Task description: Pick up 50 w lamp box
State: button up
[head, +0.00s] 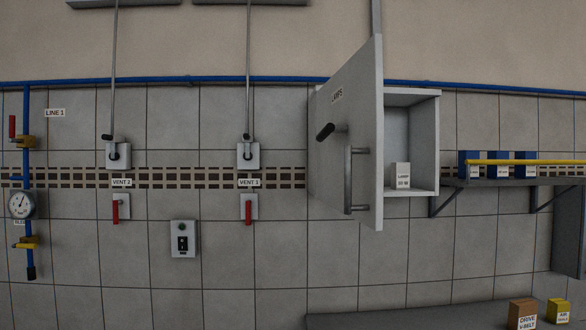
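The 50 W lamp box (400,174) is a small pale box with a white label at its front. It stands upright on the floor of the grey wall cabinet (424,140), near the cabinet's left side. The cabinet door (365,120), labelled "LAMPS", is swung open toward me and hides the left part of the cabinet. The door has a vertical bar handle (348,180) and a dark knob (325,132). The right front of the box is clear of the door. My gripper is not in the head view.
Right of the cabinet, a shelf (500,183) holds blue boxes (495,158) behind a yellow rail (530,162). Below, a grey surface (420,321) carries a brown drive V-belt box (522,312) and a yellow box (558,309). Wall levers and a switch box (183,240) are left.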

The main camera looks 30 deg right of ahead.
aim_at(400, 171)
jog(key=l+z, duration=0.4)
jog(key=l, duration=0.2)
jog(key=i+l+z, duration=0.2)
jog(key=l+z, duration=0.2)
jog(key=l, duration=0.15)
